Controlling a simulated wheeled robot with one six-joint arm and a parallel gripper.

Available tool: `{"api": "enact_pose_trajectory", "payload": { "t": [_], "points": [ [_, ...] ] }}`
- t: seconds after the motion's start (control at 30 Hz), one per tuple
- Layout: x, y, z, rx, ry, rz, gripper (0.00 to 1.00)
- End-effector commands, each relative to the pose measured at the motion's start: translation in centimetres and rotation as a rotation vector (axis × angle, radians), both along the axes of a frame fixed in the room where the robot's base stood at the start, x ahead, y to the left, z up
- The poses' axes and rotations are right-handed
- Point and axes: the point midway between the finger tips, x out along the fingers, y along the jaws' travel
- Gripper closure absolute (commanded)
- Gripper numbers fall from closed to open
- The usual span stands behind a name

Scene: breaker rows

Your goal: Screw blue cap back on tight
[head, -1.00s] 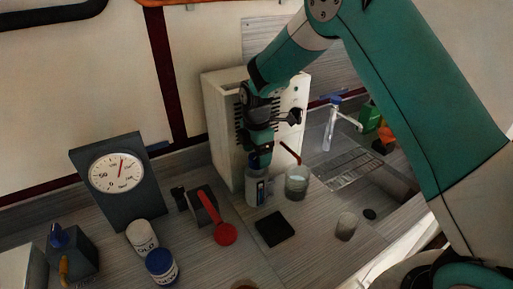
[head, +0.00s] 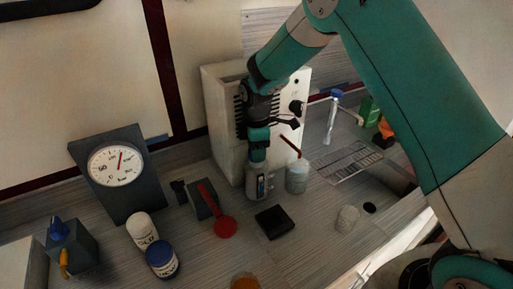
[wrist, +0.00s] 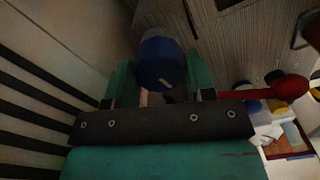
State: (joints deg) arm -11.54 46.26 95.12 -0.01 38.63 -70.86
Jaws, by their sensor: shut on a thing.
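A clear-grey bottle with a label (head: 257,186) stands upright on the counter in front of the white box. My gripper (head: 258,157) points down at the bottle's top and hides most of its cap in the head view. In the wrist view the blue cap (wrist: 161,64) sits between the two green fingers of my gripper, which are shut on it. The bottle body (wrist: 156,18) shows beyond the cap. Cap and bottle look in line; the thread and any gap between them are hidden.
A glass with a red stirrer (head: 297,177) stands close right of the bottle. The white box (head: 224,115) is close behind. A blue-lidded jar (head: 162,261) stands front left.

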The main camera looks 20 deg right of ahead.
Motion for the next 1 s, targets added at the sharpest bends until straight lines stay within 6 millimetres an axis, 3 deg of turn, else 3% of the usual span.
{"api": "enact_pose_trajectory", "payload": {
  "t": [0.6, 0.73, 0.93, 0.97, 1.0],
  "points": [
    [0.0, -0.01, 0.06, 0.0, 0.0, -1.06, 0.71],
    [0.0, 0.0, 0.03, 0.0, 0.0, -1.162, 0.71],
    [0.0, 0.0, 0.02, 0.0, 0.0, -1.174, 0.71],
    [0.0, 0.0, 0.02, 0.0, 0.0, -1.174, 0.48],
    [0.0, 0.0, 0.02, 0.0, 0.0, -1.173, 0.39]
  ]
}}
